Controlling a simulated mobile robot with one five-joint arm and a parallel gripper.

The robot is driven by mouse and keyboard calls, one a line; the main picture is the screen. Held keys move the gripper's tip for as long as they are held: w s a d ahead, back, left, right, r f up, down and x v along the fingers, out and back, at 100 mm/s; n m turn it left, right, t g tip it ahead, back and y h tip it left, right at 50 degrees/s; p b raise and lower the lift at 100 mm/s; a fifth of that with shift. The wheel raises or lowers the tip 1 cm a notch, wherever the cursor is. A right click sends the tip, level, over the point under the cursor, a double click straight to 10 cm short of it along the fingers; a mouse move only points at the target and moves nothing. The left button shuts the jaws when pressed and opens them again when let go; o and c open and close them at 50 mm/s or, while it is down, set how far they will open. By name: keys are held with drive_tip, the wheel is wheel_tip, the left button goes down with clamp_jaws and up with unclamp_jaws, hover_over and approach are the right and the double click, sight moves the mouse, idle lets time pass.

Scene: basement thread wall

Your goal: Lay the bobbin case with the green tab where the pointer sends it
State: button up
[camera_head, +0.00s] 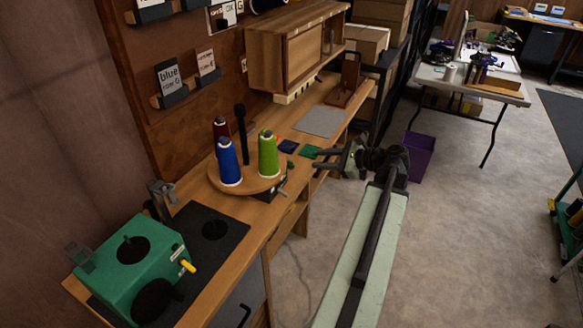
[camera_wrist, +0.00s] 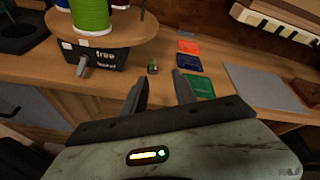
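The small metal bobbin case with a green tab (camera_wrist: 152,67) stands on the wooden bench in the wrist view, just beyond my fingertips and roughly between them, not touching. My gripper (camera_wrist: 160,82) is open and empty; it also shows at the bench edge in the head view (camera_head: 318,160). Flat orange (camera_wrist: 188,47), blue (camera_wrist: 189,63) and green (camera_wrist: 198,86) patches lie in a row right of the case. A black box (camera_wrist: 95,57) under the turntable bears a lever (camera_wrist: 83,65) and the words "free" and what looks like "wait". I cannot tell which part is the pointer.
A round wooden turntable (camera_head: 214,181) carries blue (camera_head: 229,162), green (camera_head: 268,155) and dark red (camera_head: 221,130) thread cones. A grey mat (camera_head: 319,122) lies beyond the patches. A green machine (camera_head: 130,265) stands on a black mat at the near end.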

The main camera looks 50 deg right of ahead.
sight(291, 162)
drive_tip(key=w+a+f+m+b, duration=0.1)
drive_tip(key=m, duration=0.1)
drive_tip(key=w+a+f+m+b, duration=0.1)
drive_tip(key=w+m, duration=0.1)
drive_tip(key=shift+w+a+f+m, duration=0.1)
drive_tip(key=shift+w+a+m, duration=0.1)
drive_tip(key=shift+m, duration=0.1)
drive_tip(key=b+x, duration=0.2)
drive_tip(key=x, duration=0.5)
drive_tip(key=shift+w+a+b, duration=0.15)
drive_tip(key=shift+w+b, duration=0.15)
drive_tip(key=shift+w, duration=0.05)
drive_tip(key=shift+s, duration=0.1)
clamp_jaws()
